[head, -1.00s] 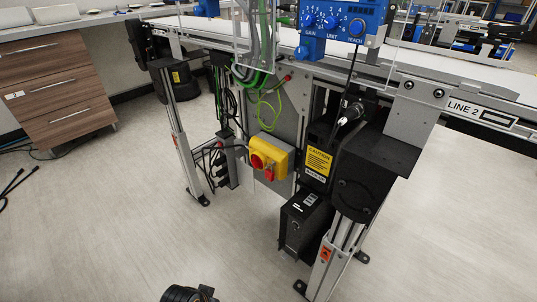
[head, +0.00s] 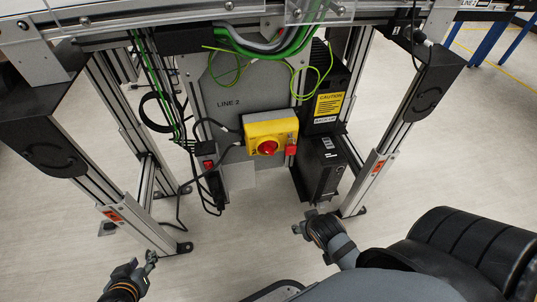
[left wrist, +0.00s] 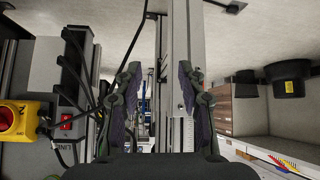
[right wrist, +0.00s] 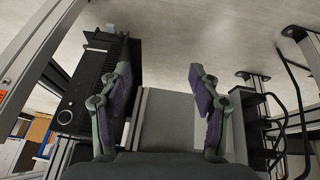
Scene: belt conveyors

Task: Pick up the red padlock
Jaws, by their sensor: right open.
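The small red padlock (head: 291,150) hangs at the right side of a yellow switch box (head: 270,127) with a red round knob (head: 266,147), under the conveyor. The box also shows at the left edge of the left wrist view (left wrist: 12,135), where I cannot make out the padlock. My left gripper (head: 151,257) is low at the lower left, apart from the box; its fingers stand apart and empty in the left wrist view (left wrist: 160,72). My right gripper (head: 316,209) is below and right of the padlock, and is open and empty in the right wrist view (right wrist: 160,75).
A black box with a caution label (head: 328,104) and a lower black unit (head: 320,168) stand right of the switch box. Conveyor legs (head: 375,165) flank it on both sides. Cables (head: 160,90) hang at the left. The floor in front is partly clear.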

